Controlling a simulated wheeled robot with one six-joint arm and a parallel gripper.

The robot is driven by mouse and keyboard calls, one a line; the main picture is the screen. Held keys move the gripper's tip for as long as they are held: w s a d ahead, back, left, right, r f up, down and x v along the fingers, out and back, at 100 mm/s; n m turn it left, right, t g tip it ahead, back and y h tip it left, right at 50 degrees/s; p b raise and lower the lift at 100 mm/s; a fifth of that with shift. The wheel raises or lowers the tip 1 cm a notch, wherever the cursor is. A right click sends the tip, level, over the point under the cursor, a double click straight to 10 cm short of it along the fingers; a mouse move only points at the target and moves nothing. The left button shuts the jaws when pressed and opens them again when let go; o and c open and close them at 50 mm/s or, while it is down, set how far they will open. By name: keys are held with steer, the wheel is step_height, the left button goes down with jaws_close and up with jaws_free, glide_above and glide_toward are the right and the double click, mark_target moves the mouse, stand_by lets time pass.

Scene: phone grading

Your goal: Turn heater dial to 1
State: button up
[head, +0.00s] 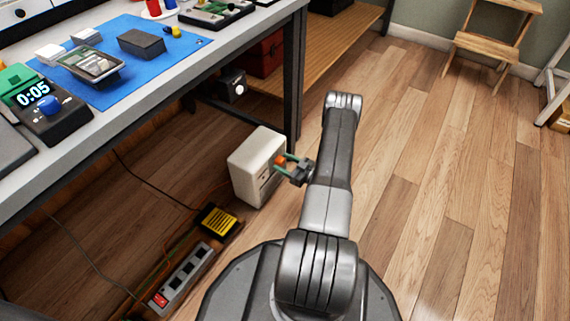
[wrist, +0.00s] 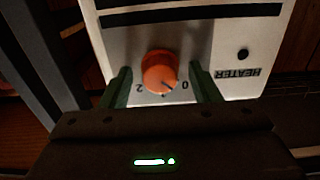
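The heater (head: 250,170) is a white box on the floor under the bench. Its label and numbers appear upside down in the wrist view, where its front (wrist: 225,30) fills the upper part. The orange dial (wrist: 159,72) sits on this front, with a "2" to its left and a "0" to its right. A dark mark on the dial seems to point down and right, toward the 0 side. My gripper (wrist: 162,82) is open, its green fingers on either side of the dial with gaps visible. In the head view my gripper (head: 284,166) is at the heater's front.
A power strip (head: 184,278) and a black-and-yellow box (head: 217,221) lie on the floor left of my base, with cables around. The bench (head: 150,115) and its dark leg (head: 294,75) stand beside the heater. The wooden floor (head: 430,190) to the right is clear.

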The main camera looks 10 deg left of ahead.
steer(key=c, duration=0.9)
steer(key=shift+m, duration=0.3)
steer(key=m, duration=0.3)
steer(key=shift+m, duration=2.5)
steer(key=o, duration=1)
steer(key=shift+c, duration=0.2)
steer(key=shift+d, duration=0.1)
